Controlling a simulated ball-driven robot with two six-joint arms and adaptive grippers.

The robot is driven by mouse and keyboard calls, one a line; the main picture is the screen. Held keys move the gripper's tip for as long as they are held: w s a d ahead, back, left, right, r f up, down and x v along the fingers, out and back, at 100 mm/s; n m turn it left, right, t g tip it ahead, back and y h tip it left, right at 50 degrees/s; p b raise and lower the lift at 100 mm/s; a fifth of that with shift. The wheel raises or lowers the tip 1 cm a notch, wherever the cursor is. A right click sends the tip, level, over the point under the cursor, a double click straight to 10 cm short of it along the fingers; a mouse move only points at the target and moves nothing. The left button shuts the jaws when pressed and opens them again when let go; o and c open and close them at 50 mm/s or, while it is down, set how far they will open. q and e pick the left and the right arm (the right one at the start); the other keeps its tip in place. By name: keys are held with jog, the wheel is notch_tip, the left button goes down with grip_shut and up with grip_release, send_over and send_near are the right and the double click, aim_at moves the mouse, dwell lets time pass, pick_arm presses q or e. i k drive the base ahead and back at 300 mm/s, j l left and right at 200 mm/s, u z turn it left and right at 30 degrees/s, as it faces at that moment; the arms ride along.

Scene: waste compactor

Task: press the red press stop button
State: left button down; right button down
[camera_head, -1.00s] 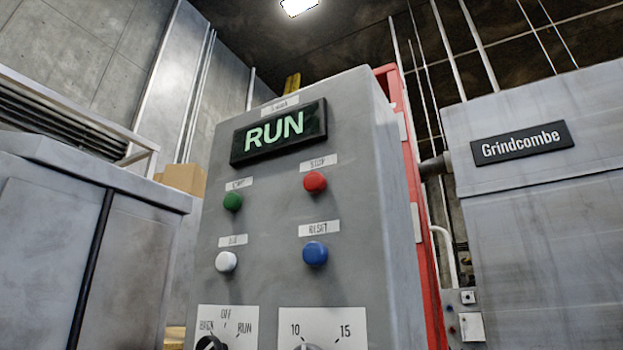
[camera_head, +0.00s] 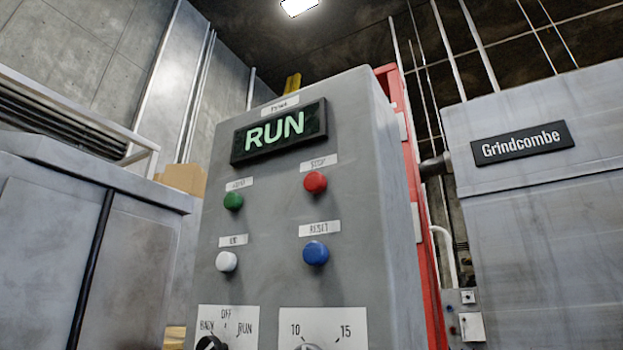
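The red stop button (camera_head: 315,182) is on the front of the grey control box (camera_head: 270,210), at the upper right of the button group, under a label that reads STOP. The display (camera_head: 278,131) above it reads RUN in green letters. A green button (camera_head: 233,201) is to its left, a white button (camera_head: 226,261) is at the lower left, and a blue button (camera_head: 316,253) under a RESET label is just below it. Neither of my grippers is in view.
A selector knob (camera_head: 211,343) and a dial (camera_head: 308,346) are at the bottom edge, partly cut off. A grey cabinet (camera_head: 60,230) stands at the left. A large grey machine (camera_head: 545,230) with a Grindcombe plate stands at the right. A red frame (camera_head: 425,240) is behind the box.

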aim_at(314, 183)
jog(key=j+z, duration=0.1)
jog(key=j, duration=0.3)
jog(key=k+j+z, duration=0.15)
jog(key=j, duration=0.25)
jog(key=k+j+z, duration=0.1)
jog(key=j, duration=0.3)
jog(key=k+j+z, duration=0.1)
jog(key=j, duration=0.25)
